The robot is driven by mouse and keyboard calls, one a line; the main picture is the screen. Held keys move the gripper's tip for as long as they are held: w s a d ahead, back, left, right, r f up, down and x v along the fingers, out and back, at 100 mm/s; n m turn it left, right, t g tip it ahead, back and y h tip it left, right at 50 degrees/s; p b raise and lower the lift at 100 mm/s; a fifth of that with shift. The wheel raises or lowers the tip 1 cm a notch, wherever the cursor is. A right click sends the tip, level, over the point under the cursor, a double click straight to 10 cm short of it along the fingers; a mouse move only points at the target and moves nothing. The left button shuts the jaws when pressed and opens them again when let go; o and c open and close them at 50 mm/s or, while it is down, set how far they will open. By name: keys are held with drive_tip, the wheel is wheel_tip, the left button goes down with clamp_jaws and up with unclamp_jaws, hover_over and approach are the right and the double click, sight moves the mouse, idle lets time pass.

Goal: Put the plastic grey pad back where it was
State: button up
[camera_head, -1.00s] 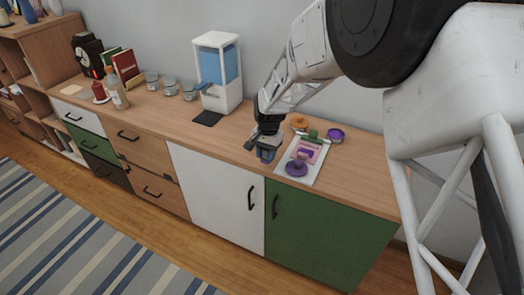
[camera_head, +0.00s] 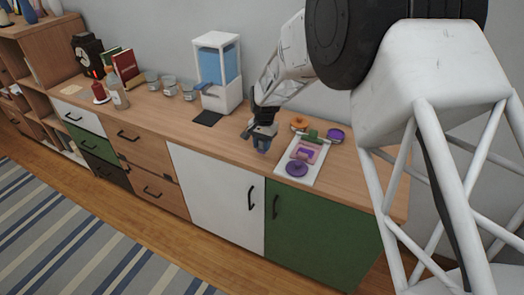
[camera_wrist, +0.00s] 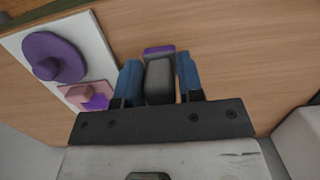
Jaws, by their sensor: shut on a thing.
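My gripper (camera_head: 263,140) is above the wooden sideboard top, just left of the white tray (camera_head: 313,176). In the wrist view its blue fingers (camera_wrist: 158,82) are shut on a grey block-like piece (camera_wrist: 158,84) with a purple far edge, which I take for the grey pad. Its underside is hidden, and I cannot tell whether it touches the wood. The tray holds a round purple piece (camera_head: 297,169) with a knob, a pink and purple piece (camera_head: 302,154) and a green piece (camera_head: 311,136).
An orange tub (camera_head: 299,121) and a purple tub (camera_head: 335,135) stand behind the tray. A water dispenser (camera_head: 218,70) with a black mat (camera_head: 208,118) stands to the left. Glass cups (camera_head: 170,88), a bottle and books are farther left.

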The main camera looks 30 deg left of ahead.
sight(262, 150)
drive_tip(key=shift+f, duration=1.6)
drive_tip(key=shift+f, duration=0.1)
drive_tip(key=o, duration=0.9)
drive_tip(key=r, duration=0.4)
drive_tip(key=w+r, duration=0.1)
drive_tip(key=r, duration=0.7)
drive_tip(key=shift+w, duration=0.2)
